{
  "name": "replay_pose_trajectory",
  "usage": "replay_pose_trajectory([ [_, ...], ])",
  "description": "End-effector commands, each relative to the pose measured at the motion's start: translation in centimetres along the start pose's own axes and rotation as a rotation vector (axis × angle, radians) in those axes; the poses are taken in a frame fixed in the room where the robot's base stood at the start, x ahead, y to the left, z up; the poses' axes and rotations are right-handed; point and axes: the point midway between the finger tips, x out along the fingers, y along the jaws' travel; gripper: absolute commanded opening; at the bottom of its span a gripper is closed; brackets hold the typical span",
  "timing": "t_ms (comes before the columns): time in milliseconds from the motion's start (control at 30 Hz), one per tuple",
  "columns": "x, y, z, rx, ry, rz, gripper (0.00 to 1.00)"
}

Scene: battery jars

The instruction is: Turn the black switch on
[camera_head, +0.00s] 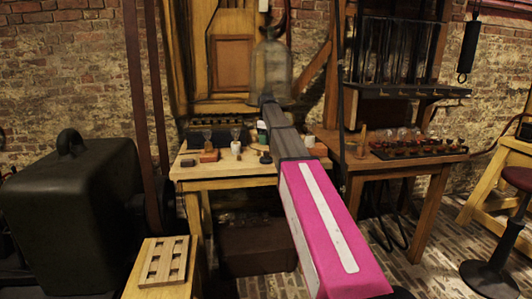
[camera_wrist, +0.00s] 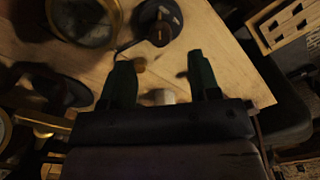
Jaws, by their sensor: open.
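A round black fitting with a brass-coloured centre piece (camera_wrist: 158,22), which looks like the black switch, lies on the wooden bench at the top of the wrist view. A thin dark wire runs from it. Its on or off position cannot be told. In the head view a small dark thing (camera_head: 266,158) on the bench may be the same switch. My gripper (camera_wrist: 160,70) is open in the wrist view, with its two dark fingers apart and the switch beyond them, near the picture's top. In the head view my arm hides the gripper.
The bench (camera_head: 190,174) also holds a red-based lamp (camera_head: 208,154) and a white item (camera_head: 236,148). A small pale object (camera_wrist: 157,97) shows between the fingers.

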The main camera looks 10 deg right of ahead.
Motion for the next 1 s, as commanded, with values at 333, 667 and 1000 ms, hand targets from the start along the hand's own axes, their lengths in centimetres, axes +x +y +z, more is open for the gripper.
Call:
replay_pose_trajectory([
  [333, 5.4, 0.0, 0.0, 0.001, 0.0, 0.0, 0.56],
  [667, 6.5, 0.0, 0.0, 0.001, 0.001, 0.001, 0.56],
  [1000, 6.5, 0.0, 0.0, 0.001, 0.001, 0.001, 0.07],
])
